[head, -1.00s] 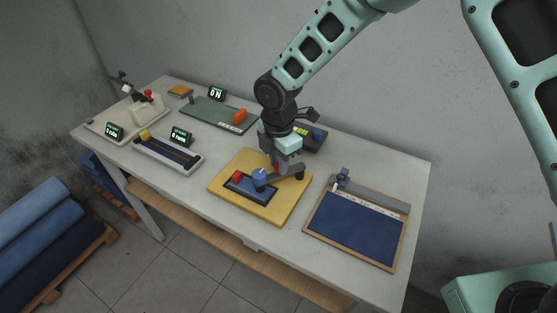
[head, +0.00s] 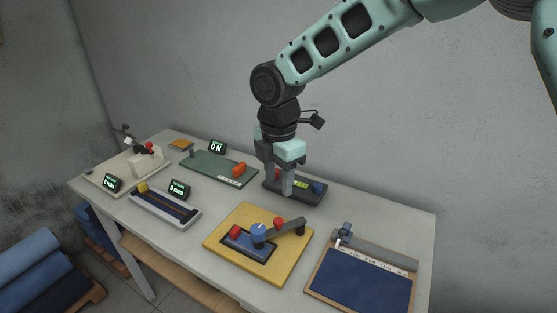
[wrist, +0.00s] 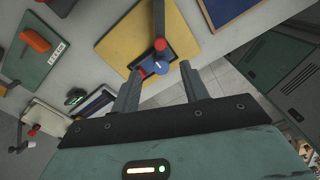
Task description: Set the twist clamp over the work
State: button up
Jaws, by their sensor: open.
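The twist clamp sits on a yellow board (head: 290,257) at the front middle of the table. Its blue pivot cap (head: 258,232) stands on a dark blue plate, and its dark arm (head: 289,230) points right, off the plate, with a red knob (head: 278,223) on it. A red block (head: 235,231), possibly the work, is at the plate's left; the arm is not over it. The wrist view shows the cap (wrist: 160,66) and knob (wrist: 160,43) beyond my fingers. My gripper (head: 278,186) is open and empty, raised above the table, apart from the clamp.
A dark box with coloured buttons (head: 314,194) lies behind the clamp board, partly hidden by my fingers. A framed blue panel (head: 360,276) is to the right. A green board with an orange handle (head: 238,169) and a slider fixture (head: 165,207) are to the left.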

notch_tip(320, 180, up, 6)
jog(key=shift+f+b, duration=0.1)
jog(key=shift+b, duration=0.25)
jog(key=s+d+f+m, duration=0.1)
jog(key=s+d+m, duration=0.4)
jog(key=s, duration=0.8)
jog(key=s+d+f+m, duration=0.2)
jog(key=s+d+m, duration=0.3)
jog(key=s+m, duration=0.6)
jog(key=s, duration=0.3)
jog(key=shift+d+f+m+y, duration=0.2)
jog(key=shift+m+y, duration=0.1)
jog(key=shift+m, duration=0.1)
